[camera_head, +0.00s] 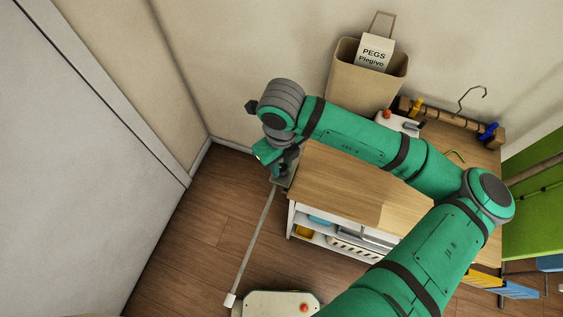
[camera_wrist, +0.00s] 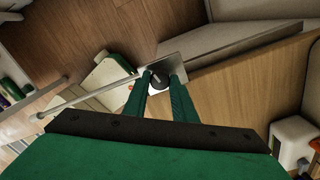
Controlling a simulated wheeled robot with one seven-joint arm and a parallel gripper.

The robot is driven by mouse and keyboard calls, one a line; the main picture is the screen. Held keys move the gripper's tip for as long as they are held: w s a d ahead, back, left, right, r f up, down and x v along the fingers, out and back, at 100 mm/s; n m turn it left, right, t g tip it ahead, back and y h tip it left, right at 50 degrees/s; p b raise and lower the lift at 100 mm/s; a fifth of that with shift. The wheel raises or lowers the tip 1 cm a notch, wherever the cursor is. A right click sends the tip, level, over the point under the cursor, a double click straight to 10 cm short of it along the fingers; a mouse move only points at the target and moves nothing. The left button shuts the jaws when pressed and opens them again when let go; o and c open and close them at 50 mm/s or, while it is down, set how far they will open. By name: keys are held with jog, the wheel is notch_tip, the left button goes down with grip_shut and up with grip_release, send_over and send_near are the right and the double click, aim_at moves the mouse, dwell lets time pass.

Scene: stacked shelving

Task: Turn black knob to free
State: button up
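A small black knob (camera_wrist: 160,82) shows between my fingertips in the wrist view. It sits by a grey metal plate (camera_wrist: 172,66) at the edge of the wooden cabinet top. A long thin pale rod (camera_wrist: 90,96) runs from the plate to a white end piece, and also shows in the head view (camera_head: 254,240). My gripper (camera_wrist: 162,76) has its two green fingers on either side of the knob. I cannot tell whether they touch it. In the head view my gripper (camera_head: 281,174) is at the cabinet's left corner, and the knob is hidden there.
The wooden cabinet top (camera_head: 340,190) lies under my arm, with shelves below. A paper bag (camera_head: 366,80) and a rack with hooks (camera_head: 450,118) stand behind. A wall (camera_head: 80,130) is at the left. A pale, rounded piece (camera_head: 270,305) is at the bottom. Bare floor (camera_head: 195,235) lies left of the rod.

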dwell(0.3)
jog(key=n, duration=0.7)
jog(key=shift+n, duration=0.4)
jog(key=n, duration=0.3)
jog(key=shift+n, duration=2.1)
jog(key=o, duration=1)
jog(key=shift+o, duration=0.2)
